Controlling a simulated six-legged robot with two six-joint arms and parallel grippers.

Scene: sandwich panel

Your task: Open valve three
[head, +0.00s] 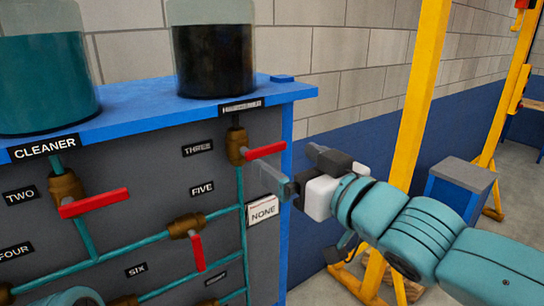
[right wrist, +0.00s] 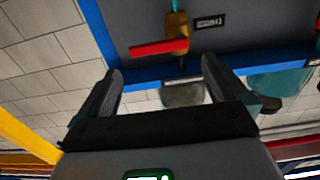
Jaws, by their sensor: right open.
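Valve three (head: 237,146) is a brass body on a vertical teal pipe, right of the "THREE" label (head: 197,148). Its red handle (head: 265,151) points right, across the pipe. My right gripper (head: 298,168) is open and empty, just right of and slightly below the handle in the head view. In the right wrist view, upside down, the red handle (right wrist: 158,47) and brass body (right wrist: 177,25) lie beyond the open jaws (right wrist: 160,66), apart from both fingers. My left gripper is not in view; only a bit of teal arm shows at the bottom left.
Other red-handled valves are below and left, such as valve two (head: 94,203) and valve five (head: 197,250). A dark tank (head: 214,60) stands on the blue shelf (head: 150,113) above. A "NONE" card (head: 263,210) hangs below. Yellow posts (head: 418,95) stand behind my right arm.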

